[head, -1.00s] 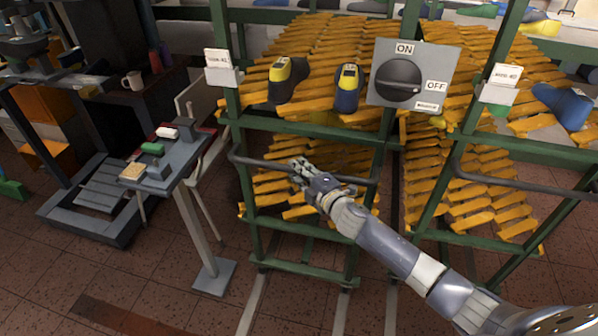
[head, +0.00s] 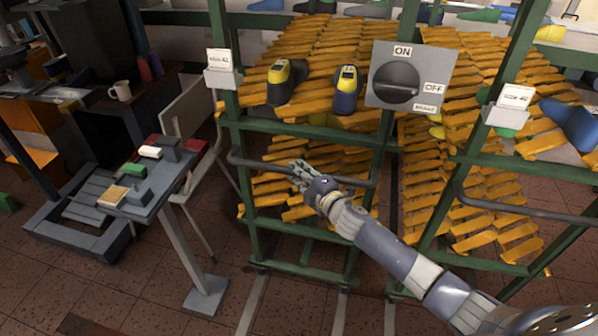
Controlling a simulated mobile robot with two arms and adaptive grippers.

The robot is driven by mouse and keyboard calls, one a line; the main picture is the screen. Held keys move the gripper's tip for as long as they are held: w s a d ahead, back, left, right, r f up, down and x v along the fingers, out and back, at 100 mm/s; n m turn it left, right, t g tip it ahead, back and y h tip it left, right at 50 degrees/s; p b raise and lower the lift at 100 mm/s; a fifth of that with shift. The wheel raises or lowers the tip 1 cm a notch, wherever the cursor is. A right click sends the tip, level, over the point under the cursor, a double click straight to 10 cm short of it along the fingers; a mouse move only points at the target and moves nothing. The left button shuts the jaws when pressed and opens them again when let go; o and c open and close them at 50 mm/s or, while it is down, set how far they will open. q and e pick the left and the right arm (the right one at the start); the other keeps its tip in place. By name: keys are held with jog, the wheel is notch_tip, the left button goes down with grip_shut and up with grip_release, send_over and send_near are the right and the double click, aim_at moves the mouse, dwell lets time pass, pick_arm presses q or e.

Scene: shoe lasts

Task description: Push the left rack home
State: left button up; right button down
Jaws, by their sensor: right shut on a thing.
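The left rack (head: 304,131) is a green frame with slanted orange slat shelves, standing in the middle of the head view. A dark grey push bar (head: 262,163) runs across its front. My right gripper (head: 300,170) is shut on this bar near its middle, with the arm reaching in from the lower right. The fingers cover part of the bar. My left gripper is not in view.
A brake switch panel (head: 411,76) reads ON and OFF at the rack's upper right. A second green rack (head: 470,160) stands close on the right. Floor rails (head: 252,305) run under the left rack. A grey stand (head: 160,185) with small blocks is at the left.

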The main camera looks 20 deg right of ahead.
jog(key=c, duration=1.8)
grip_release()
jog(key=shift+w+d+r, duration=0.1)
jog(key=shift+d+r, duration=0.05)
jog(key=shift+d, duration=0.05)
jog(key=o, duration=0.4)
jog(key=shift+c, duration=0.2)
jog(key=shift+w, duration=0.1)
jog(key=shift+s, duration=0.65)
jog(key=v, duration=1)
jog(key=shift+s, duration=0.4)
jog(key=shift+d, duration=0.15)
